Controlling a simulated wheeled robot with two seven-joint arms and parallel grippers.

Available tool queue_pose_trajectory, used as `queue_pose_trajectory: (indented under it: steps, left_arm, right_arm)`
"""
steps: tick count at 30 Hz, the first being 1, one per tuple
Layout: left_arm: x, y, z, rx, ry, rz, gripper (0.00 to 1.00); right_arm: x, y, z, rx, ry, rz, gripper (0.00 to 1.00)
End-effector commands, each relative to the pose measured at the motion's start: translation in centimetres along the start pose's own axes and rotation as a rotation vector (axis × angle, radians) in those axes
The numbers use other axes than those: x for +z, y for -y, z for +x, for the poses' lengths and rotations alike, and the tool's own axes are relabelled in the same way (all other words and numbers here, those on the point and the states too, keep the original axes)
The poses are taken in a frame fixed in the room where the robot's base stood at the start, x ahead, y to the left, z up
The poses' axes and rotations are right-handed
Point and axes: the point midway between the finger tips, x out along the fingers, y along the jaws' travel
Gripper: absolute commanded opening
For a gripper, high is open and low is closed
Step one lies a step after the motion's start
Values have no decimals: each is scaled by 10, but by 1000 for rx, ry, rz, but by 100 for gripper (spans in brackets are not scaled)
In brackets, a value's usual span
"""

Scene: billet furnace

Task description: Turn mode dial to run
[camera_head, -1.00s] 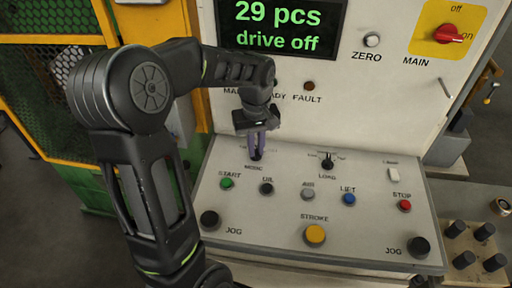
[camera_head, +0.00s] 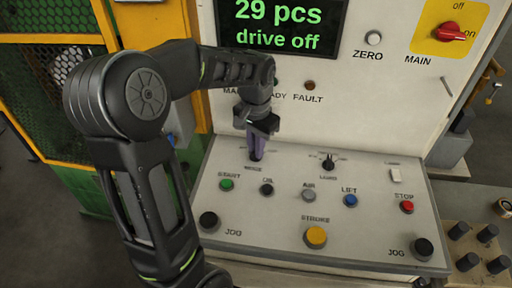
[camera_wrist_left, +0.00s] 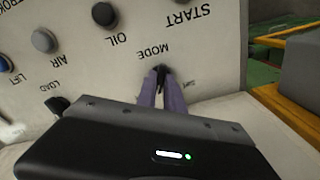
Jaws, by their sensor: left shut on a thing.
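The black mode dial (camera_wrist_left: 161,72) sits at the MODE label on the sloped white control panel (camera_head: 285,205). My left gripper (camera_head: 256,152) comes down on it from above, its purple fingers shut on the dial. In the left wrist view the fingers (camera_wrist_left: 161,88) close around the dial from both sides. The fingers hide most of the dial, so I cannot tell which position it points to. My right gripper is not in view.
Start (camera_head: 227,185), oil (camera_head: 266,189), air (camera_head: 309,195), lift (camera_head: 350,200), stop (camera_head: 407,207) and yellow stroke (camera_head: 316,237) buttons share the panel. The load dial (camera_head: 328,161) stands to the right. The upright display (camera_head: 280,28) reads "29 pcs, drive off".

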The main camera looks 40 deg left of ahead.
Motion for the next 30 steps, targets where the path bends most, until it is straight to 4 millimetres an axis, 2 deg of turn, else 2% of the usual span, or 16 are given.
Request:
queue_pose_trajectory:
  steps: [6, 12, 28, 29, 30]
  left_arm:
    - [-1, 0, -1, -1, -3, 156, 0]
    - [-1, 0, -1, -1, -3, 242, 0]
    - [-1, 0, -1, -2, -3, 278, 0]
    - [-1, 0, -1, -2, -3, 278, 12]
    - [-1, 0, -1, -2, -3, 278, 16]
  right_arm:
    - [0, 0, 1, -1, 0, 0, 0]
    - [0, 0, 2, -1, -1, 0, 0]
    - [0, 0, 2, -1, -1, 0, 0]
    - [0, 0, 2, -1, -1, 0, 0]
    - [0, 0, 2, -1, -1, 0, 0]
